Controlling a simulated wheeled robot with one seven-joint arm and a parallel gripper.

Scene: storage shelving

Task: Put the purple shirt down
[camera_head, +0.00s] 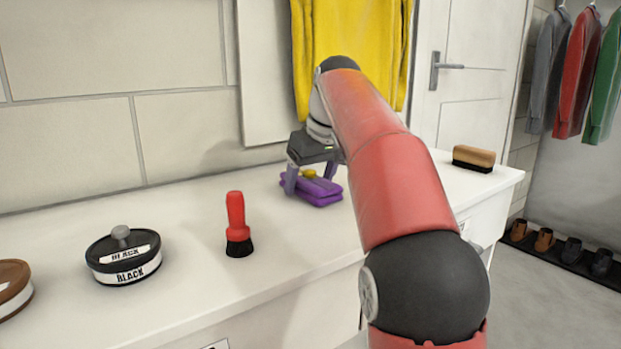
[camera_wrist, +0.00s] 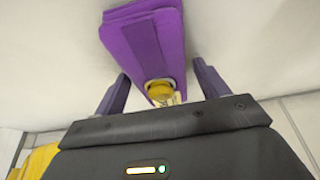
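The folded purple shirt (camera_head: 322,196) lies flat on the white counter, with a small yellow part at its near end. It also shows in the wrist view (camera_wrist: 146,45), stretching away from my gripper. My gripper (camera_head: 310,180) is low over the shirt, fingers pointing down. In the wrist view my gripper (camera_wrist: 161,78) is open, one finger on each side of the shirt's narrow end, with visible gaps between the fingers and the cloth.
On the white counter (camera_head: 190,225) stand a red-handled brush (camera_head: 237,222), a black polish tin (camera_head: 123,256) and a brown tin (camera_head: 12,290) to the left. A wooden brush (camera_head: 473,158) lies at the right end. A yellow shirt (camera_head: 350,40) hangs behind my arm.

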